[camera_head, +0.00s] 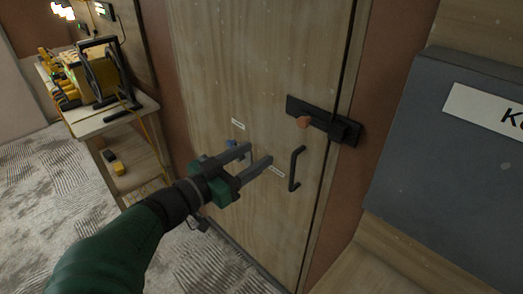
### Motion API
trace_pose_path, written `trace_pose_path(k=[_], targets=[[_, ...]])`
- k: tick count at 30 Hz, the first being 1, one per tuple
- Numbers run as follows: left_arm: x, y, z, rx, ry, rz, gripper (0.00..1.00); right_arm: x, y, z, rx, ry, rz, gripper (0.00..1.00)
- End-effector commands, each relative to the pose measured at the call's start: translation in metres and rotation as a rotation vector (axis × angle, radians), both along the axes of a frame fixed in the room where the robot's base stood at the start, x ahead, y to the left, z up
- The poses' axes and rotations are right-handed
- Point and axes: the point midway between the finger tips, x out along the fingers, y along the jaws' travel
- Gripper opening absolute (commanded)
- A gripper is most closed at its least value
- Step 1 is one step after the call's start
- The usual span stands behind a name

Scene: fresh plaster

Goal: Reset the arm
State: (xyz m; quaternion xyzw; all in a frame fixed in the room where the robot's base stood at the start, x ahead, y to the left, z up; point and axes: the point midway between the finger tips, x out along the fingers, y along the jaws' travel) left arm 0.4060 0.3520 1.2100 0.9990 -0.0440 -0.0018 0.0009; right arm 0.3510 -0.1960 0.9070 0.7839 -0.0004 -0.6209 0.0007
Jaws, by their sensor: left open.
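My left gripper (259,159) comes in from the lower left on a green arm. Its two grey fingers are apart with nothing held between them. It is in front of a wooden door (255,60). A black door handle (295,169) is just right of the fingertips; I cannot tell the exact gap in depth. My right gripper is not in view.
A wooden shelf table (108,118) at the left bears yellow and black equipment (90,75). A grey box with a white label (450,165) is at the right. Patterned carpet (35,185) lies open at the lower left.

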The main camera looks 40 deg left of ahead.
Motion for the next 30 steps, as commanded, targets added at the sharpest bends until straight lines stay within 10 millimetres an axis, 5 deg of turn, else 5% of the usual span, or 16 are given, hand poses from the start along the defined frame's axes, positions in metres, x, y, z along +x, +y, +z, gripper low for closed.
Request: trace_pose_path(k=[8,11,14,18,21,25,30], targets=[[0.019,0.008,-0.011,0.006,0.034,0.064,0.52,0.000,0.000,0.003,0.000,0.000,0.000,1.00],[0.049,0.016,-0.048,0.010,0.162,0.181,0.52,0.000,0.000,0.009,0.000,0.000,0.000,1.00],[0.063,0.000,-0.120,0.013,0.437,0.270,0.52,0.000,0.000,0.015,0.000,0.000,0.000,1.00],[0.028,-0.067,-0.219,0.032,0.891,0.240,0.52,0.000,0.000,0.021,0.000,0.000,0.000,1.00],[-0.011,-0.113,-0.257,0.049,1.130,0.162,0.52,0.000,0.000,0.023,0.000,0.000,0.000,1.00],[-0.047,-0.147,-0.276,0.062,1.300,0.086,0.52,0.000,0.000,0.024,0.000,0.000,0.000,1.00],[-0.056,-0.154,-0.281,0.061,1.341,0.068,0.52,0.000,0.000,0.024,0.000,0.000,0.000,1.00]])
